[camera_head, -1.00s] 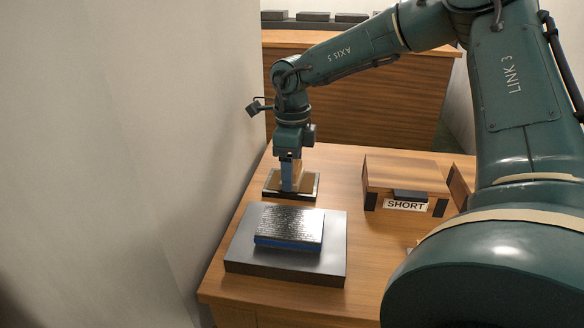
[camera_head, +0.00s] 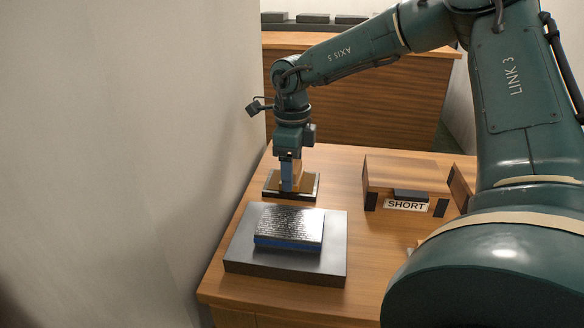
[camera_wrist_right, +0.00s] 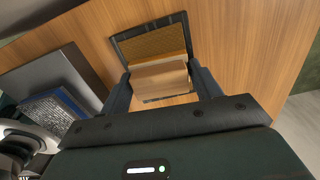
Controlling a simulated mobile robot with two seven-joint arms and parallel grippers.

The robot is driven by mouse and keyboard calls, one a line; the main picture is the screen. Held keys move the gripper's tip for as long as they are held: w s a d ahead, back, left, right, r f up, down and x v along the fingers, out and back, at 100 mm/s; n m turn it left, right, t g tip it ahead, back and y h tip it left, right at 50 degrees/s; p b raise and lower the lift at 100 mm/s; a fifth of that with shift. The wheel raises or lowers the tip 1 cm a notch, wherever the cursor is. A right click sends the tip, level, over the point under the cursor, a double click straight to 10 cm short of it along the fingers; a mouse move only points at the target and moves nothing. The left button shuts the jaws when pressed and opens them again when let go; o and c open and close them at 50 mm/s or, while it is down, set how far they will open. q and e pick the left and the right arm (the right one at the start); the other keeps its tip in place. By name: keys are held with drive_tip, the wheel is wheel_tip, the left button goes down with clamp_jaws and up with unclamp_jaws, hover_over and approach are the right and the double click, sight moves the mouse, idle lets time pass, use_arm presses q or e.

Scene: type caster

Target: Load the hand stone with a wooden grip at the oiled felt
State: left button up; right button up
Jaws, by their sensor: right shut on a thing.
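My right gripper (camera_head: 291,180) points straight down and is shut on the wooden grip (camera_head: 298,173) of the hand stone. In the right wrist view my gripper (camera_wrist_right: 162,84) has one dark finger on each side of the pale wooden grip (camera_wrist_right: 160,77). The oiled felt (camera_wrist_right: 150,44), tan in a dark frame, lies under and behind the grip; it also shows in the head view (camera_head: 272,184). The stone's underside is hidden, so I cannot tell whether it touches the felt. My left gripper is not in view.
A dark slab (camera_head: 333,255) in front of the felt bears a blue-sided block of metal type (camera_head: 290,226). A wooden box (camera_head: 405,175) labelled SHORT stands to the right. A wall (camera_head: 130,160) rises close on the left. Bare tabletop (camera_head: 340,190) lies between felt and box.

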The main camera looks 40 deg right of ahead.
idle(0.3)
drive_tip(key=shift+r+p, duration=2)
drive_tip(key=shift+r, duration=1.5)
